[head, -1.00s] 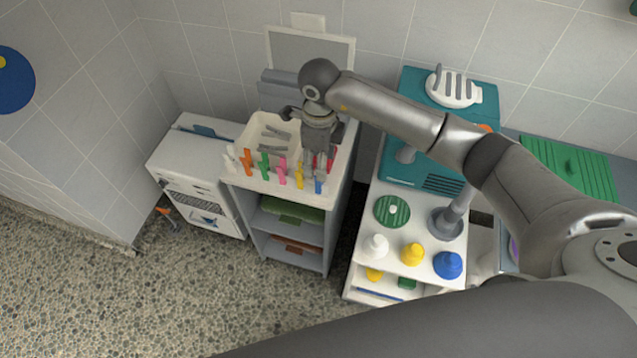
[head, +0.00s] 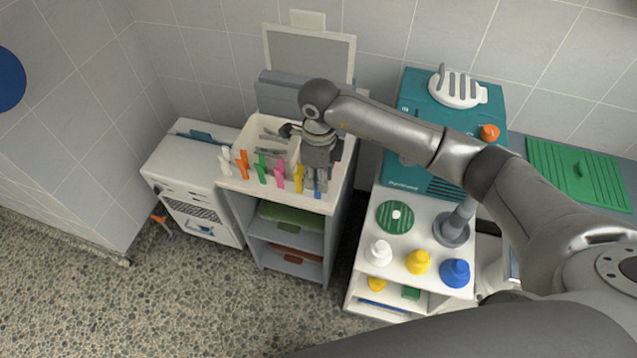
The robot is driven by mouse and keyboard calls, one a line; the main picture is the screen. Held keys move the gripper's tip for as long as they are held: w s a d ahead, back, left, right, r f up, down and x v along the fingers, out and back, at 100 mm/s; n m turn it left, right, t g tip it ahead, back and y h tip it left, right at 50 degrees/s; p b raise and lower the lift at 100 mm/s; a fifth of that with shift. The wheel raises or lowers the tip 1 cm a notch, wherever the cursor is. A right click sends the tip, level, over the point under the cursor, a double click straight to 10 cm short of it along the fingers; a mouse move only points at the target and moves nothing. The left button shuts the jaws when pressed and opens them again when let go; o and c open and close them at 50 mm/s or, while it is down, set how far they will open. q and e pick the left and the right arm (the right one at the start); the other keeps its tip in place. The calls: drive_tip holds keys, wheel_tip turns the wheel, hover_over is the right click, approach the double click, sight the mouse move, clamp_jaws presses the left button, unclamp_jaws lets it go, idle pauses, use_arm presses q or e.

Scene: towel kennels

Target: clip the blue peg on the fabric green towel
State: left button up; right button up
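The blue peg (head: 318,189) stands at the right end of a row of pegs on the front edge of the white tray. My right gripper (head: 316,178) points down at it; its fingers are at the peg and cover its upper part. Whether the fingers are closed on it is too small to tell. A green folded towel (head: 291,214) lies on the upper shelf of the grey cabinet below the tray. My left gripper is not in view.
White, orange, green, pink and yellow pegs (head: 298,178) stand left of the blue one, the yellow very near my gripper. The white tray (head: 235,187) holds grey utensils. A brown folded towel (head: 297,255) lies on the lower shelf. A white stand with bottles (head: 378,252) is at right.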

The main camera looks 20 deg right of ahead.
drive_tip(key=shift+c, duration=1.1)
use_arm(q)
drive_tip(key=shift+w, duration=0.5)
use_arm(e)
drive_tip(key=shift+c, duration=0.3)
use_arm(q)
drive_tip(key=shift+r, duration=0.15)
use_arm(e)
drive_tip(key=shift+r, duration=0.1)
use_arm(q)
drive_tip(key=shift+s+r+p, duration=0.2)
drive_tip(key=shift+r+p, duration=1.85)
drive_tip(key=shift+p, duration=0.15)
use_arm(e)
drive_tip(key=shift+r, duration=3.65)
